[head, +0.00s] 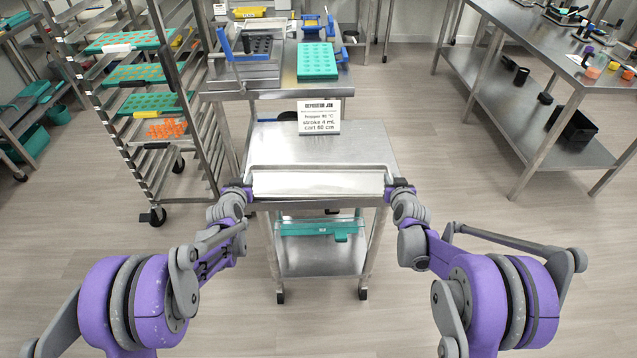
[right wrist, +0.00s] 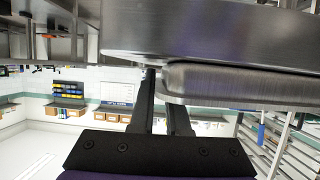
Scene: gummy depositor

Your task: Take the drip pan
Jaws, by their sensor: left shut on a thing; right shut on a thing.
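The drip pan (head: 318,184) is a long, shallow, pale metal tray at the front edge of the steel cart, below the depositor sign. My left gripper (head: 246,191) is shut on its left end. My right gripper (head: 391,189) is shut on its right end. The pan looks roughly level. In the right wrist view the pan's rounded metal side (right wrist: 240,85) runs right from my right gripper's fingers (right wrist: 161,90), close to a larger steel surface. The exact finger contact is small and partly hidden in both views.
The cart top (head: 330,141) behind the pan carries the sign (head: 319,116). A teal item (head: 315,229) lies on the lower shelf. A rack of teal trays (head: 150,103) stands left, and a steel table (head: 555,60) stands right. Floor between is clear.

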